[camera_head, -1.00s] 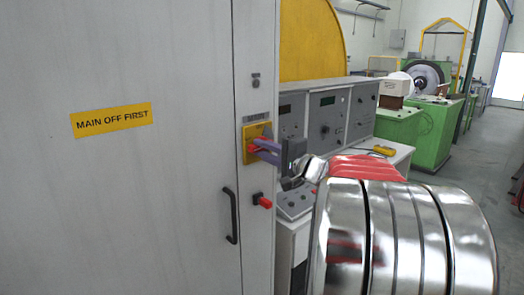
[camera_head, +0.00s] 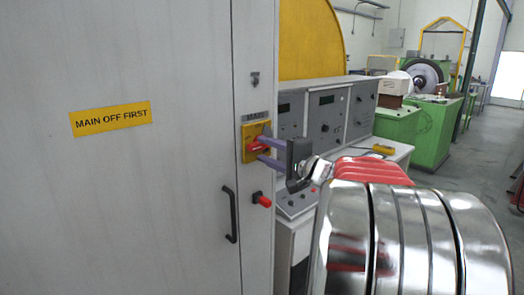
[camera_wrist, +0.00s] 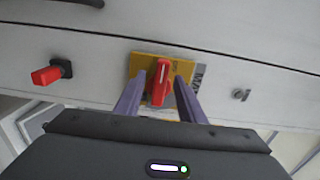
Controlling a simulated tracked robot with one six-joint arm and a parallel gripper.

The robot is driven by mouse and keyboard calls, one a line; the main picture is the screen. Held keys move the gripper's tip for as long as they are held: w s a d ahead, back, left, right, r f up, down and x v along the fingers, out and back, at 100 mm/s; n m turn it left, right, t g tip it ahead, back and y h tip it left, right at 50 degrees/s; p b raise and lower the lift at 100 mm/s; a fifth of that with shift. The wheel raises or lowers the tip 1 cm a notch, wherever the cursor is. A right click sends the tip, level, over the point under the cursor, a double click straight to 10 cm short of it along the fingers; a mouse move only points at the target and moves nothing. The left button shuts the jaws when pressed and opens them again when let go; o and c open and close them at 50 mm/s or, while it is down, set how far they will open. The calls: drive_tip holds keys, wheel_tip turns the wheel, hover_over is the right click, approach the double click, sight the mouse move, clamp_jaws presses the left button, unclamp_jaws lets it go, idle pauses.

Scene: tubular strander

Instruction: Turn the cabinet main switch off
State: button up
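The main switch is a red handle (camera_head: 258,146) on a yellow plate (camera_head: 249,155), on the narrow right panel of the grey cabinet. In the wrist view the red handle (camera_wrist: 160,82) stands upright in the picture on its yellow plate (camera_wrist: 146,64). With the label to the right there, the handle lies sideways on the cabinet. My gripper (camera_head: 262,146) has its purple fingers above and below the handle. In the wrist view my gripper (camera_wrist: 160,88) is open around the handle, with a narrow gap at each side.
A red knob (camera_head: 262,199) projects below the switch, near a black door handle (camera_head: 230,215). A small lock (camera_head: 255,79) sits above. A yellow "MAIN OFF FIRST" label (camera_head: 110,119) is on the door. A grey control console (camera_head: 330,115) stands behind my arm to the right.

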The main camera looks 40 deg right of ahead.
drive_tip(key=s, duration=1.1)
drive_tip(key=shift+s+d, duration=0.15)
drive_tip(key=shift+s, duration=0.25)
drive_tip(key=shift+f, duration=0.1)
drive_tip(key=w+a+f+n+g+y, duration=0.25)
drive_tip(key=a+f+g, duration=0.2)
drive_tip(key=a, duration=0.65)
drive_tip(key=w+a+f+n+g+y, duration=0.1)
drive_tip(key=a+f+n+g+y, duration=0.3)
drive_tip(key=a, duration=0.6)
drive_tip(key=s+a+f+n+g+h, duration=0.4)
drive_tip(key=s+a+f+n+h, duration=0.3)
drive_tip(key=s+a+f+n, duration=0.3)
drive_tip(key=s+a+n, duration=0.1)
drive_tip(key=s+a, duration=0.3)
drive_tip(key=shift+s+f, duration=0.15)
drive_tip(key=shift+f, duration=0.2)
